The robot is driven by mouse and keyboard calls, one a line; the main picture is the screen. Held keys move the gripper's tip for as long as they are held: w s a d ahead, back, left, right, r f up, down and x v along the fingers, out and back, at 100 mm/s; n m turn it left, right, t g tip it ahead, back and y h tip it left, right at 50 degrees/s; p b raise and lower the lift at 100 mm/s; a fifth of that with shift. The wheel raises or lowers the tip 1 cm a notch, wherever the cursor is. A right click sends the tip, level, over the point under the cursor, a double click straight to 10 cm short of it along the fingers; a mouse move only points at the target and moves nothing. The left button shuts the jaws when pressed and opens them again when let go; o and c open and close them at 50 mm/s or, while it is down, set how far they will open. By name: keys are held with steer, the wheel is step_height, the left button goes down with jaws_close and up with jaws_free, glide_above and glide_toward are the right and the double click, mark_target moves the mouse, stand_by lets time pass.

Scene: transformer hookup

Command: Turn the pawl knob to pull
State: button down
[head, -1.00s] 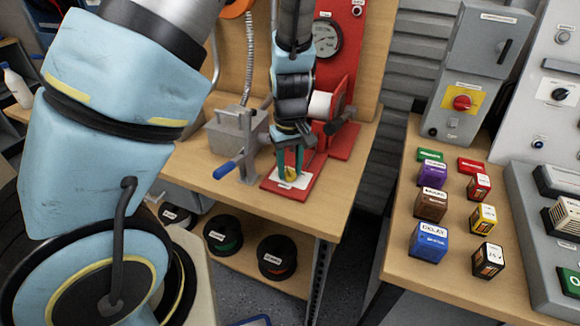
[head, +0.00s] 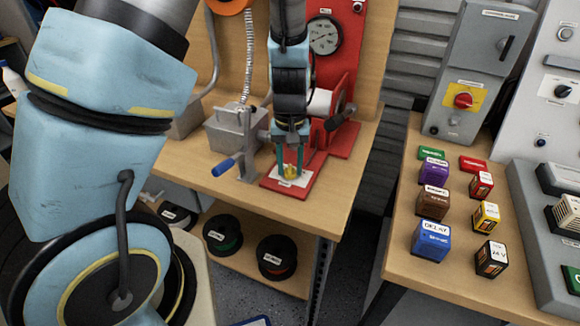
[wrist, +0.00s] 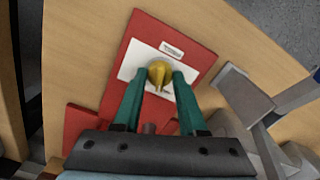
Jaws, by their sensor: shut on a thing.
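The pawl knob (wrist: 159,74) is a yellow knob on a white label plate (wrist: 133,68), fixed to a red base plate (wrist: 125,45) at the front of the bench. It also shows in the head view (head: 291,171), low between my fingers. My gripper (wrist: 158,80) comes down from above, its two green fingers on either side of the knob and shut on it. A narrow tip of the knob points toward the gripper body in the wrist view. The writing on the plate is too small to read.
A grey metal box (head: 235,130) with a blue-handled crank (head: 224,167) stands just left of the gripper. A red winch frame (head: 343,122) with a dark handle stands behind right, below a gauge (head: 324,35). Another table (head: 400,262) at right holds several labelled blocks.

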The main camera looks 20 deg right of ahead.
mark_target(290, 168)
steer(key=m, duration=0.3)
steer(key=shift+w+m+b, duration=0.1)
steer(key=shift+m+b, duration=0.3)
steer(key=m, duration=0.3)
steer(key=shift+m+b, duration=0.3)
steer(key=m, duration=0.5)
steer(key=shift+m, duration=0.4)
steer(key=shift+p, duration=0.3)
steer(key=shift+c, duration=2.3)
jaws_free()
steer(key=shift+r, duration=0.1)
step_height(290, 168, up, 11)
steer(key=b, duration=0.1)
steer(key=shift+f, duration=0.2)
